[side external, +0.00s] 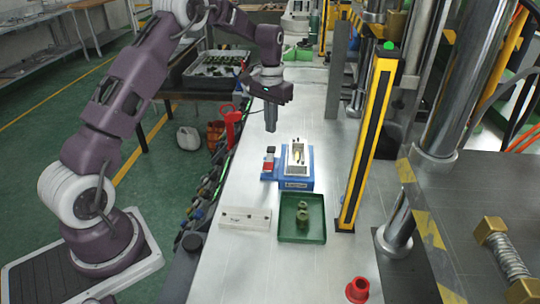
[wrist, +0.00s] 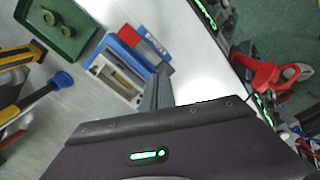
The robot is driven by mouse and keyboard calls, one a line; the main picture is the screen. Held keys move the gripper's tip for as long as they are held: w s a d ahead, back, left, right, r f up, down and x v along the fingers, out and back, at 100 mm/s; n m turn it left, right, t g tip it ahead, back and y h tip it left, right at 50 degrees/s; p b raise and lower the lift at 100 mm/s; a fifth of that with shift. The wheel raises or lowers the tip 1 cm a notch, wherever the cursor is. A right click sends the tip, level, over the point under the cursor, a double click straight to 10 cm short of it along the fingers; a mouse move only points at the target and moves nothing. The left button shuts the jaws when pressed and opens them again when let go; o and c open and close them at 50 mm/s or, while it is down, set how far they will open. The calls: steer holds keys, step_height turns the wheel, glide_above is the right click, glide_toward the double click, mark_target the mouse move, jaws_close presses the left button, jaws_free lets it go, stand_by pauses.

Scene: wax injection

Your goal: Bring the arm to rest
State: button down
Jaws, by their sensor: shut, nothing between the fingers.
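My gripper (side external: 270,121) is shut and empty, and it hangs pointing down above the metal bench (side external: 243,274) in the side view. In the wrist view its fingers (wrist: 158,90) show above the dark hand body. The blue fixture (side external: 296,183) with a light mould insert stands on the bench below and slightly right of my gripper, apart from it. It also shows in the wrist view (wrist: 112,43). A red and grey block sits at the fixture's left side in the side view.
A green tray (side external: 287,238) holding green parts (side external: 302,218) and a pale plate (side external: 245,218) lie on the bench. A yellow-black post (side external: 365,140) stands to the right, by the press columns. A red cup (side external: 357,289) is near the front. A parts tray (side external: 217,68) is behind my arm.

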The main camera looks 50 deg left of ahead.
steer(key=s+d+r+m+t, duration=0.1)
steer(key=s+d+r+t, duration=0.1)
steer(key=s+d+r, duration=0.55)
steer(key=s+d+r+m+t, duration=0.1)
steer(key=s+d+r, duration=0.4)
steer(key=s+r, duration=0.45)
steer(key=s+d+m+t, duration=0.1)
steer(key=s+d, duration=0.4)
steer(key=s, duration=1.1)
steer(key=shift+f+t, duration=0.4)
steer(key=shift+t, duration=0.4)
steer(key=shift+s+d, duration=0.1)
